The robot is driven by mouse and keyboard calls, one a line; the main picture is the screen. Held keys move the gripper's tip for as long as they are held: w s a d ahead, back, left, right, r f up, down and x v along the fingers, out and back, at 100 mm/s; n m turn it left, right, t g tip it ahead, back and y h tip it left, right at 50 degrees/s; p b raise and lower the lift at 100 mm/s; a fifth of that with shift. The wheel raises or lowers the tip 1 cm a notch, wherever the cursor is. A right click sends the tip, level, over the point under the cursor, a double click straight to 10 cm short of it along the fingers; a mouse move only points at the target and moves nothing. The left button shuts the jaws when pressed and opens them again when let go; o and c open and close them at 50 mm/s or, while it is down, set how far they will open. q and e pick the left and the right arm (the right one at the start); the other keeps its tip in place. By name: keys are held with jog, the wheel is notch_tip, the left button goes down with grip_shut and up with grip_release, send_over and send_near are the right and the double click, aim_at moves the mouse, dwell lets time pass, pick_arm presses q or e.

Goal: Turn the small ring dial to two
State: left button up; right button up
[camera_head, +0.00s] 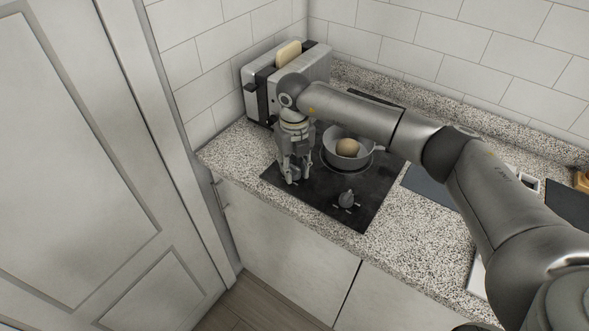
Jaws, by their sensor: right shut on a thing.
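A black cooktop (323,205) is set into the speckled counter, with two dials along its front edge. My right gripper (293,176) points down at the front left of the cooktop. Its fingers are shut on the small ring dial, which they mostly hide, so I cannot read its setting. The other dial (347,198) stands free to the right, with small pale marks around it. My left gripper is not in view.
A pan (347,160) with a round, light brown thing (347,147) in it sits on the cooktop behind the dials. A toaster (312,62) with bread (288,52) stands at the back left. A white door (75,150) is at the left.

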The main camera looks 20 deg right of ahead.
aim_at(295, 168)
jog(key=m, duration=0.4)
jog(key=shift+m+b, duration=0.3)
jog(key=shift+b, duration=0.1)
jog(key=shift+w+m, duration=0.1)
jog(key=shift+m, duration=1.8)
jog(key=o, duration=1)
jog(key=shift+o, duration=0.2)
notch_tip(295, 168, up, 12)
jog(key=shift+f, duration=0.1)
